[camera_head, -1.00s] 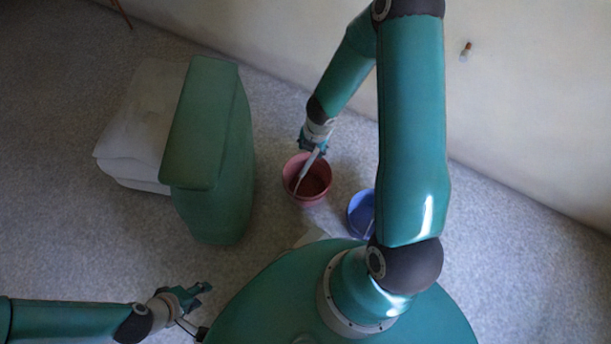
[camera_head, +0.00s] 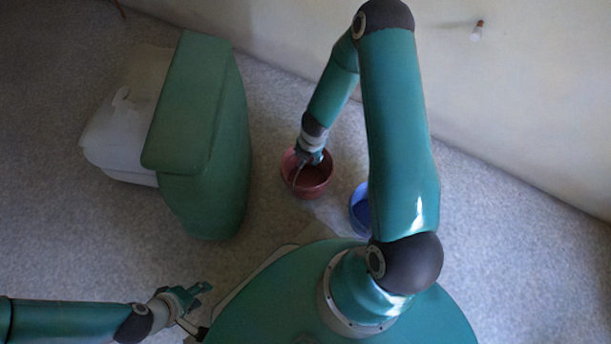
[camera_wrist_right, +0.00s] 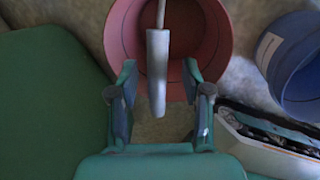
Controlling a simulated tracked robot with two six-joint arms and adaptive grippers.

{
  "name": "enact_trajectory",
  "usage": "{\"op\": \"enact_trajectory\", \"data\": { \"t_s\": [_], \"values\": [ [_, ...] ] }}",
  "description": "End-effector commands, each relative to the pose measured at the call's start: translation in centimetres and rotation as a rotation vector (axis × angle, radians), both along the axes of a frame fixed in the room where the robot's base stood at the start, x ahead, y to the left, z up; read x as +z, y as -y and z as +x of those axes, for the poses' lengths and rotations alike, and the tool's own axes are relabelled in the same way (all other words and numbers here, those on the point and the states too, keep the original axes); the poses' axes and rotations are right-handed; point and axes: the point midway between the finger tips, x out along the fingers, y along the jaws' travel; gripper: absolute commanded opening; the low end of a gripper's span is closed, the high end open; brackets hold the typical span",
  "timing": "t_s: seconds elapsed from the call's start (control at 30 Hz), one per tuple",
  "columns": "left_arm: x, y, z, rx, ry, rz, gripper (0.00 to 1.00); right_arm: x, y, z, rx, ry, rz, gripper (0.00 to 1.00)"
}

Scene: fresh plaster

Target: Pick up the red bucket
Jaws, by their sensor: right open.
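The red bucket (camera_head: 312,182) stands on the floor in the middle of the head view, with a thin handle over it. In the right wrist view the red bucket (camera_wrist_right: 120,38) fills the top middle. Its pale grip (camera_wrist_right: 158,75) hangs between the spread fingers of my right gripper (camera_wrist_right: 160,98), which is open. In the head view my right gripper (camera_head: 309,156) is at the bucket's far rim and hides part of it. My left gripper (camera_head: 190,294) is at the lower left, far from the bucket; its fingers look apart and empty.
A blue bucket (camera_head: 358,212) stands right of the red one, partly behind my arm; it also shows in the right wrist view (camera_wrist_right: 303,92). Pale stacked bags (camera_head: 112,140) lie at the left. A wall (camera_head: 540,120) runs along the back right.

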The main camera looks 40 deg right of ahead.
Motion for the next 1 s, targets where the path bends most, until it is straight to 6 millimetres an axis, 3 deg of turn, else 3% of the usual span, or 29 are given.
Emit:
{"op": "enact_trajectory", "data": {
  "t_s": [0.23, 0.53, 1.0],
  "values": [
    [-0.01, -0.01, 0.03, 0.000, 0.001, 0.000, 0.40, -0.15, 0.04, 0.08, 0.000, 0.001, -0.001, 0.49],
    [-0.01, -0.01, 0.03, 0.000, 0.001, 0.000, 0.40, -0.15, 0.03, 0.08, 0.001, 0.001, -0.001, 0.00],
    [-0.01, -0.01, 0.02, 0.000, 0.001, 0.000, 0.40, -0.12, 0.04, 0.09, 0.000, 0.001, -0.001, 0.00]
  ]
}}
